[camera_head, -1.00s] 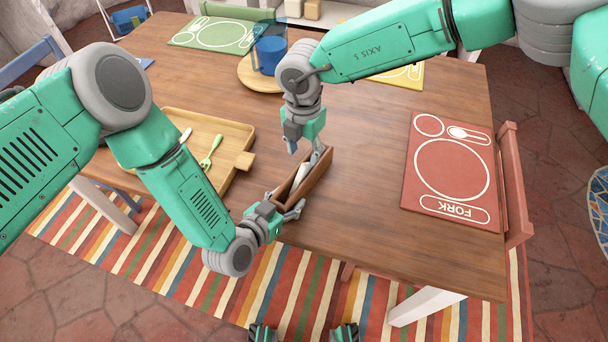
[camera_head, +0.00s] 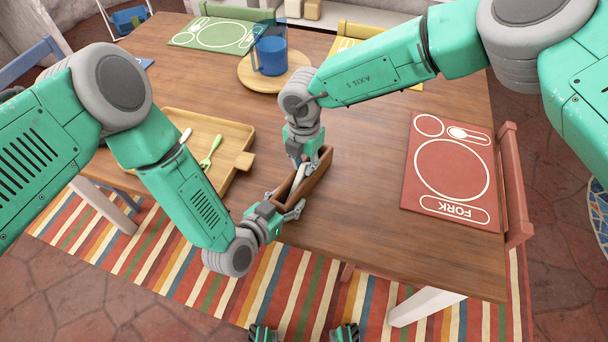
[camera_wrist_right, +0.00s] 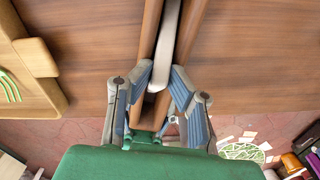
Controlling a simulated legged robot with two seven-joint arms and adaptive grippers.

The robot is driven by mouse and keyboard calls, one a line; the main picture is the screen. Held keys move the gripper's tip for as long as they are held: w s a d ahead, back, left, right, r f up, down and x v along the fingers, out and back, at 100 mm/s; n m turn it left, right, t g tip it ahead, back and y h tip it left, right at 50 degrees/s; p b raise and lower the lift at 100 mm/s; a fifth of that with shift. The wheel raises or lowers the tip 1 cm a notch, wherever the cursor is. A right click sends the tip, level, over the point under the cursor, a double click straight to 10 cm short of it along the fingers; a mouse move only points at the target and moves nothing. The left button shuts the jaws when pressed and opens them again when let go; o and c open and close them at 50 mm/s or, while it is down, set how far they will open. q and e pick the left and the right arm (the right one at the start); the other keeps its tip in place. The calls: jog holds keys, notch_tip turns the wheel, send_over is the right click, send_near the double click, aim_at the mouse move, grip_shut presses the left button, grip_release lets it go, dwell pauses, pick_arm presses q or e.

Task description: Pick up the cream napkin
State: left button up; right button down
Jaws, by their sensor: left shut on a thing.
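The cream napkin (camera_head: 299,174) stands in a narrow brown wooden holder (camera_head: 318,177) near the table's front edge. In the right wrist view the napkin (camera_wrist_right: 171,40) is a pale strip between the holder's two long walls (camera_wrist_right: 148,32). My left gripper (camera_head: 287,211) is shut on the near end of the holder. My right gripper (camera_head: 298,160) points down over the holder. In its wrist view my right gripper (camera_wrist_right: 162,78) is open, with a fingertip on each side of the napkin's near end. Whether the fingertips touch the napkin I cannot tell.
A wooden tray (camera_head: 238,131) with a green fork (camera_head: 209,152) lies left of the holder. A blue pitcher (camera_head: 271,52) stands on a round board (camera_head: 246,74) behind. A red placemat (camera_head: 418,160) lies at the right. The table between holder and placemat is clear.

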notch_tip(320, 180, up, 10)
jog(key=shift+r, duration=0.1)
dwell(0.4)
pick_arm(q)
jog(key=o, duration=1.5)
